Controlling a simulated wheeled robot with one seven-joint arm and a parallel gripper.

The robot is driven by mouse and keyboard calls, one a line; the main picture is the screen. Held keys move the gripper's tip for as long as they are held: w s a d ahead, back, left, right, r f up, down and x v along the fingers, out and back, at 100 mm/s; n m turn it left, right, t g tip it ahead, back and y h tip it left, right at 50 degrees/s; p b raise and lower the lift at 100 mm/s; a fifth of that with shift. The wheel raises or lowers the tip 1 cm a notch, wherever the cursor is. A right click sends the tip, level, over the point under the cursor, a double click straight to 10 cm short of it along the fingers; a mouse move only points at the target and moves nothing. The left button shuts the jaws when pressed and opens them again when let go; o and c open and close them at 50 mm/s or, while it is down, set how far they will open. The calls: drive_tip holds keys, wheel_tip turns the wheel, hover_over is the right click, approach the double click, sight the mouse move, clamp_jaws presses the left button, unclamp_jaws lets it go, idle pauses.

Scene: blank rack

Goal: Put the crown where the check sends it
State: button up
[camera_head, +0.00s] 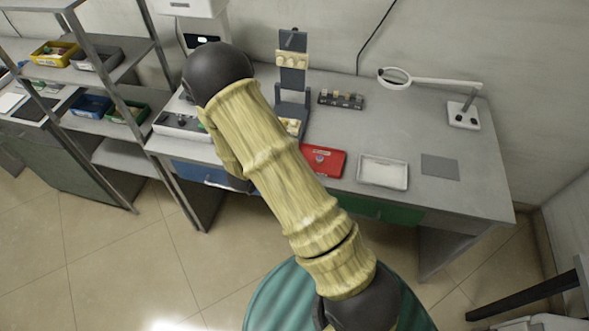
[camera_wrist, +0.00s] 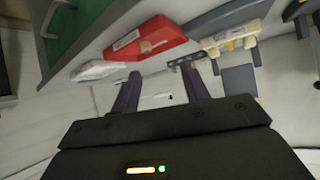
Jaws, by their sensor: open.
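I cannot make out the crown in either view. My gripper (camera_wrist: 160,88) is open, with its two dark fingers apart and no held object visible between them; in the head view it is hidden behind my arm. A dark upright stand (camera_head: 293,75) holds cream tooth-like models (camera_head: 292,60) on the bench. The cream models also show in the wrist view (camera_wrist: 232,38), beyond the fingers at upper right. A red tray (camera_head: 324,161) with a small emblem or item lies at the bench's front edge; it also shows in the wrist view (camera_wrist: 150,45).
A white tray (camera_head: 382,172) and a grey mat (camera_head: 440,167) lie right of the red tray. A dark rack of small blocks (camera_head: 341,99) stands behind. A magnifier lamp (camera_head: 462,113) is at right. Shelves with bins (camera_head: 92,106) stand left.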

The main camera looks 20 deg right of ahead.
drive_tip(key=a+r+n+y, duration=0.5)
drive_tip(key=a+r+y, duration=0.1)
drive_tip(key=r+y, duration=0.25)
drive_tip(key=s+d+r+n+g, duration=0.1)
drive_tip(key=s+r+n, duration=0.2)
drive_tip(key=s, duration=0.5)
drive_tip(key=s+d+r+n+g, duration=0.1)
drive_tip(key=s+r+n+g, duration=0.1)
drive_tip(key=s+r+n, duration=0.2)
drive_tip(key=s+r+y, duration=0.1)
drive_tip(key=s, duration=0.2)
drive_tip(key=shift+s+d, duration=0.25)
drive_tip(key=shift+s, duration=0.1)
drive_tip(key=shift+r, duration=0.1)
